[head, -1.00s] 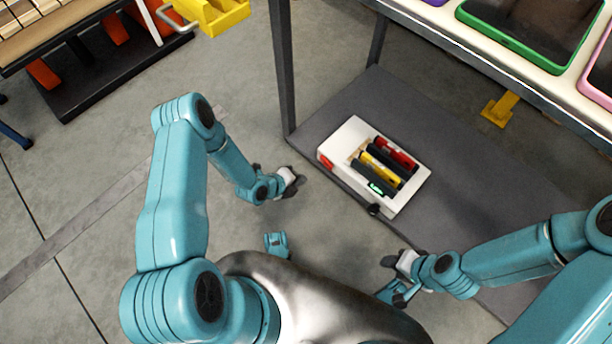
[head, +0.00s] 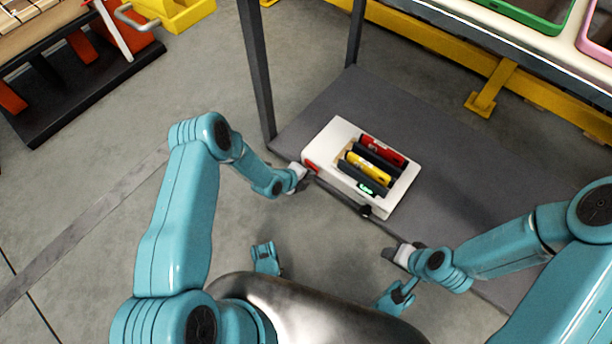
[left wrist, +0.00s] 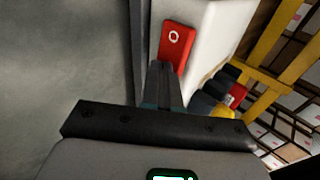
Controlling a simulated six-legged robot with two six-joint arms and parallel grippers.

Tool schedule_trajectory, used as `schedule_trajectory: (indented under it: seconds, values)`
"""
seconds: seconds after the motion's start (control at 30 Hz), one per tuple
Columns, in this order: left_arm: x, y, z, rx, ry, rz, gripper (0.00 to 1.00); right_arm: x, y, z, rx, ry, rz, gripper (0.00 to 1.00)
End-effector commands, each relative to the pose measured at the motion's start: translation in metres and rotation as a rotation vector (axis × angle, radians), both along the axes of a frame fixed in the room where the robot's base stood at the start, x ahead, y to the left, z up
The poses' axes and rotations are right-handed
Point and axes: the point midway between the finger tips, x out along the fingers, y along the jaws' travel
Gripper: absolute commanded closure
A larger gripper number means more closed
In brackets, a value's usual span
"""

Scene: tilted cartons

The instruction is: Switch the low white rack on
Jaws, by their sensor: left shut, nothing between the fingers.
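The low white rack (head: 393,205) lies on the grey lower shelf and holds dark, yellow and red blocks. A red switch (head: 310,167) sits on its left end. In the left wrist view the red switch (left wrist: 176,45) carries a white ring mark at its upper part. My left gripper (head: 306,173) is shut and empty, with its tips at the switch. In the left wrist view the shut fingers (left wrist: 162,72) overlap the switch's lower edge; I cannot tell if they touch. My right gripper (head: 391,251) is near the shelf's front edge; its jaws are too small to read.
A small green display (head: 368,189) glows on the rack, and a black knob (head: 366,211) stands at its front edge. The grey shelf (head: 460,170) is bare to the right. A dark table leg (head: 256,70) rises behind my left gripper. Open floor lies left.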

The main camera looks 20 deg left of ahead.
Motion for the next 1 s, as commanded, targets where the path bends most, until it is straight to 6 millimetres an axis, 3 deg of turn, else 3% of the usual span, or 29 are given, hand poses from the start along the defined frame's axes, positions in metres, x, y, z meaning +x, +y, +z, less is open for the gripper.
schedule_trajectory:
  seconds: [0.53, 1.0]
  values:
    - [0.004, -0.002, 0.001, -0.005, -0.004, 0.069, 1.00, -0.004, 0.001, 0.005, 0.003, 0.014, 0.002, 0.55]
    - [0.004, 0.013, 0.000, -0.006, -0.003, 0.069, 1.00, -0.004, 0.001, -0.001, 0.003, 0.014, 0.002, 0.55]
